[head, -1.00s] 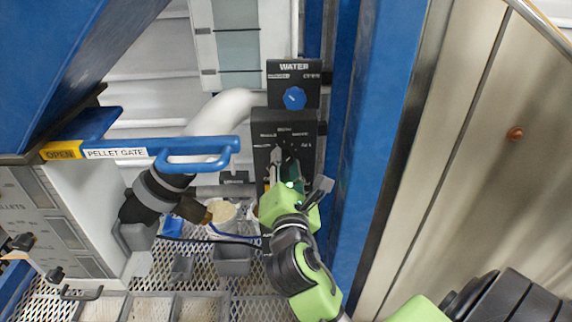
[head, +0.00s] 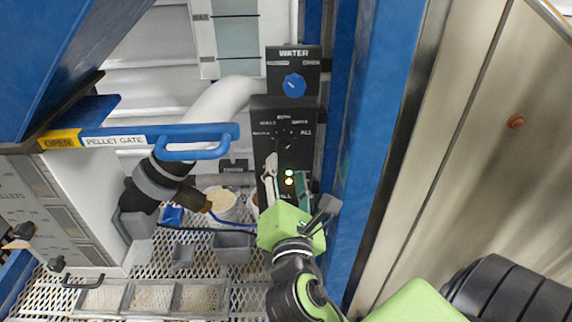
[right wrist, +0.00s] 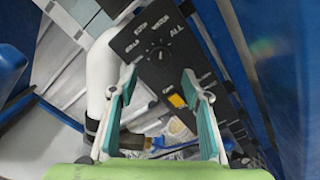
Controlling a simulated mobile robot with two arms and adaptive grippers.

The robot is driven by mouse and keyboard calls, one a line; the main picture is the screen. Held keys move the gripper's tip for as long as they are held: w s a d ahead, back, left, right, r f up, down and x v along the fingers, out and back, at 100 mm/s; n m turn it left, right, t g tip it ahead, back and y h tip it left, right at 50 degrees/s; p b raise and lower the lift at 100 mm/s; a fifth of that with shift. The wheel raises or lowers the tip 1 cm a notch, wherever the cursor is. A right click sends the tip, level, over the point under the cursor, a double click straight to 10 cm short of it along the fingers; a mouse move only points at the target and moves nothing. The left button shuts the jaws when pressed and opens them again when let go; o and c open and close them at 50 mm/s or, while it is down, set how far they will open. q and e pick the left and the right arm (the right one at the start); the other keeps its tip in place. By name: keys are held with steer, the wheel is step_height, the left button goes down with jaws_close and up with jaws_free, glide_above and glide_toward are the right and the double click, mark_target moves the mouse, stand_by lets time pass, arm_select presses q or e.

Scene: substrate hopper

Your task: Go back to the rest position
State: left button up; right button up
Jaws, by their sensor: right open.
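My right gripper (head: 287,180) is open and empty in front of the black control panel (head: 262,107), below its selector knob (head: 284,142). In the right wrist view its two teal-padded fingers (right wrist: 158,92) stand apart, with the panel (right wrist: 150,45) and its selector knob (right wrist: 160,53) beyond them. A green and an amber light show on the panel between the fingers in the head view. My left gripper is not in view.
The blue pellet gate handle (head: 195,142) is at left, beside an OPEN label. The water panel (head: 293,60) with its blue knob (head: 294,85) is above. A blue post (head: 375,150) stands close right of my arm. A pot (head: 222,205) and trays (head: 152,298) are below.

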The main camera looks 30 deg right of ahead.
stand_by(0.5)
